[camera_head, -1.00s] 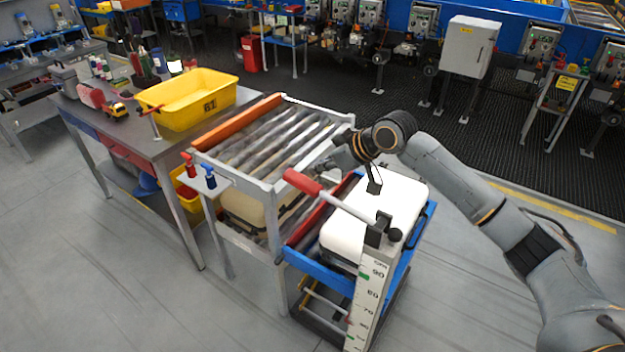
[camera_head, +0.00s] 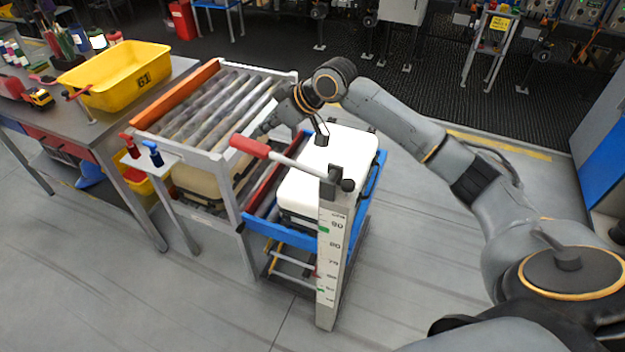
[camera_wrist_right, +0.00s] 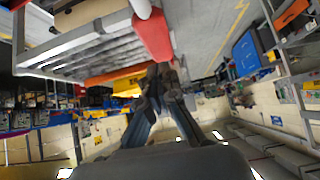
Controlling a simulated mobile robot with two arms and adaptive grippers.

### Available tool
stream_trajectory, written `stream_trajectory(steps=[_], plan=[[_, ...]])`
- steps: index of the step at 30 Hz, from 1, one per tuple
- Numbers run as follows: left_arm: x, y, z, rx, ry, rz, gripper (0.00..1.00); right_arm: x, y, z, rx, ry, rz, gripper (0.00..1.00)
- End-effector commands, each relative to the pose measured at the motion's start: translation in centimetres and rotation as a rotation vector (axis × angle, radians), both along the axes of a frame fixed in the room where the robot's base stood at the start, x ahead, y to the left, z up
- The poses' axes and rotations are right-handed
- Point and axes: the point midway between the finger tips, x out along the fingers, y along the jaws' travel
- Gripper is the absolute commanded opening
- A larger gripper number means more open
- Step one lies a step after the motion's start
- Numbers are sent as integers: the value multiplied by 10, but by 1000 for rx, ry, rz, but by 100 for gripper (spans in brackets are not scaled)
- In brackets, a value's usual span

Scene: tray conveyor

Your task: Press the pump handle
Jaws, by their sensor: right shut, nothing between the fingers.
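The pump handle is a lever with a red grip (camera_head: 250,146) on a grey bar. It is pivoted at the top of a white scale post (camera_head: 331,262) at the front of the blue lift cart (camera_head: 275,232). The bar slants up to the left. My right gripper (camera_head: 263,131) is shut and empty, just behind and above the red grip. In the right wrist view the red grip (camera_wrist_right: 152,35) lies just beyond my closed fingertips (camera_wrist_right: 163,72); I cannot tell whether they touch. My left gripper is not in view.
A white-topped case (camera_head: 318,180) sits on the cart. A roller conveyor (camera_head: 226,178) adjoins it on the left, with a case underneath. A workbench (camera_head: 160,75) with a yellow bin (camera_head: 112,82) stands farther left. Open floor lies in front.

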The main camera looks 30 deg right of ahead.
Motion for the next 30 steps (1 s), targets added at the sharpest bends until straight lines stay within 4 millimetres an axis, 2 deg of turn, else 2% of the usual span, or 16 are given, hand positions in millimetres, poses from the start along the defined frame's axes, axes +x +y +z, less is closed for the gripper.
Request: stream_trajectory(steps=[11,16,21,25,30], plan=[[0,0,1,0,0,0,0,-1,-2,2,0,-4,-1,0],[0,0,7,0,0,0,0,-10,-15,23,7,-39,1,0],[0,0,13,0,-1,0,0,-30,-29,48,34,-74,4,0],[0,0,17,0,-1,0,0,-42,-35,59,55,-84,2,0],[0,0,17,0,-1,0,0,-49,-38,64,70,-89,0,0]])
